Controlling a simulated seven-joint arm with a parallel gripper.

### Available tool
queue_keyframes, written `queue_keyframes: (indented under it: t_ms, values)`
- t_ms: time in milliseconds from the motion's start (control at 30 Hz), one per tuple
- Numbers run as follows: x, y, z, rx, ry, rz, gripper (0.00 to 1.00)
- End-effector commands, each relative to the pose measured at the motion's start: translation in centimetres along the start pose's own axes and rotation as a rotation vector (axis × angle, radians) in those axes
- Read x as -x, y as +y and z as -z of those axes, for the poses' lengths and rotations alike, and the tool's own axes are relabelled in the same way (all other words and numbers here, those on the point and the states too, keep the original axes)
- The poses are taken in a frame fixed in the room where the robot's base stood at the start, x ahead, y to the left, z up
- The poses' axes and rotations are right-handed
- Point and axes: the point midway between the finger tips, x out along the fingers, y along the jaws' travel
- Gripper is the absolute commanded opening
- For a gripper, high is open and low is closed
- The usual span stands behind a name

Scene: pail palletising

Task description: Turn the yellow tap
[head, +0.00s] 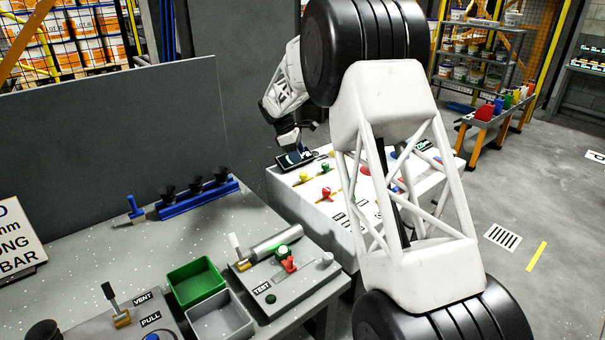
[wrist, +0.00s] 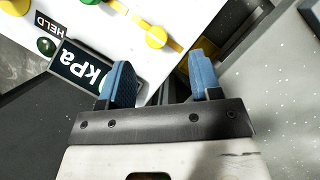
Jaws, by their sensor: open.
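A yellow tap (wrist: 156,37) with a round knob sits on a yellow strip on the white panel (wrist: 105,22), ahead of my fingertips in the wrist view. Another yellow part (wrist: 15,6) is cut off at that view's top left. Contact with the panel cannot be told.
A dark kPa display (wrist: 85,72) and a green button (wrist: 46,46) lie left of my fingers. The grey table (head: 85,260) in front holds a green bin (head: 196,284) and a tap unit. Open floor lies to the right.

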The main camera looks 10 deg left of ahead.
Motion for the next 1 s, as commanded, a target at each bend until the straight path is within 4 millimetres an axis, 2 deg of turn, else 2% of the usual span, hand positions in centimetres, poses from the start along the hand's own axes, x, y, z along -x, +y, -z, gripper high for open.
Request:
queue_keyframes:
  t_ms: [33, 200, 667, 1000]
  values:
    - [-0.3, 0.3, 0.7, 0.012, -0.004, 0.000, 0.58]
    - [-0.7, 0.8, 1.6, 0.034, -0.010, 0.000, 0.58]
    - [-1.0, 0.9, 1.6, 0.035, -0.011, 0.001, 0.58]
    - [-3.7, 0.8, 1.6, 0.034, -0.011, 0.002, 0.58]
